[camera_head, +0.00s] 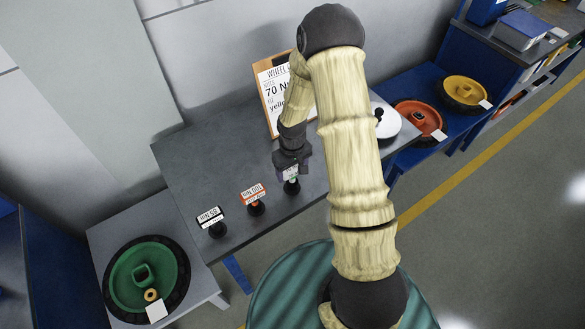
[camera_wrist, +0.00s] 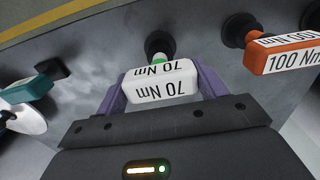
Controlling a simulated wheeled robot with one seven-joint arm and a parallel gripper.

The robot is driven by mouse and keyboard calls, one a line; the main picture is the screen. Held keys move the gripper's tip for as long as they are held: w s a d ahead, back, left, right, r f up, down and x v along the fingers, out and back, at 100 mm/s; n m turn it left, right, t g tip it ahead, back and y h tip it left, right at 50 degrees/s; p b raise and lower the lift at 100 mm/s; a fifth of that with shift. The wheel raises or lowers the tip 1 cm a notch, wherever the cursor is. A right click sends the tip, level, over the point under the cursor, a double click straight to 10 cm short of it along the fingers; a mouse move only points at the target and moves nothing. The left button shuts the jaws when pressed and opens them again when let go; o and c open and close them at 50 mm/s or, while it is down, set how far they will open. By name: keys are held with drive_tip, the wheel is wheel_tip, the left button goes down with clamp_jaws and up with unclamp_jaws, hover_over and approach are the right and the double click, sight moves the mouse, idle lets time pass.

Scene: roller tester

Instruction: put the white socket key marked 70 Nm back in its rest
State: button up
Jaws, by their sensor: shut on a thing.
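The white socket key marked 70 Nm (camera_wrist: 160,82) is between the two purple fingers of my gripper (camera_wrist: 161,90) in the wrist view. My gripper is shut on its white handle. A short green part (camera_wrist: 157,59) shows just beyond the handle, and a dark round rest (camera_wrist: 159,43) lies right behind it. In the head view my gripper (camera_head: 290,168) is low over the grey table, with the dark rest (camera_head: 291,188) directly below. The key is mostly hidden there by my gripper. I cannot tell whether the key's end touches or sits in the rest.
A sign (camera_head: 271,95) stands at the back. A white disc (camera_head: 388,126) lies to the right, partly behind my arm.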

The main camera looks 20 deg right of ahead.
drive_tip(key=shift+f+b, duration=0.4)
drive_tip(key=shift+f, duration=0.15)
drive_tip(key=o, duration=1.8)
drive_tip(key=shift+c, duration=0.2)
drive_tip(key=shift+r, duration=0.1)
wheel_tip(320, 180, up, 17)
drive_tip(key=b, duration=0.1)
drive_tip(key=shift+r+b, duration=0.15)
drive_tip(key=shift+b, duration=0.15)
drive_tip(key=s+r+m+t, duration=0.1)
drive_tip(key=s+r, duration=0.1)
drive_tip(key=s, duration=0.5)
drive_tip(key=s+r+m+t, duration=0.1)
drive_tip(key=s+m, duration=0.1)
drive_tip(key=s, duration=0.5)
drive_tip(key=shift+s+r+m+t, duration=0.15)
drive_tip(key=shift+r+m+t, duration=0.15)
drive_tip(key=shift+r, duration=0.05)
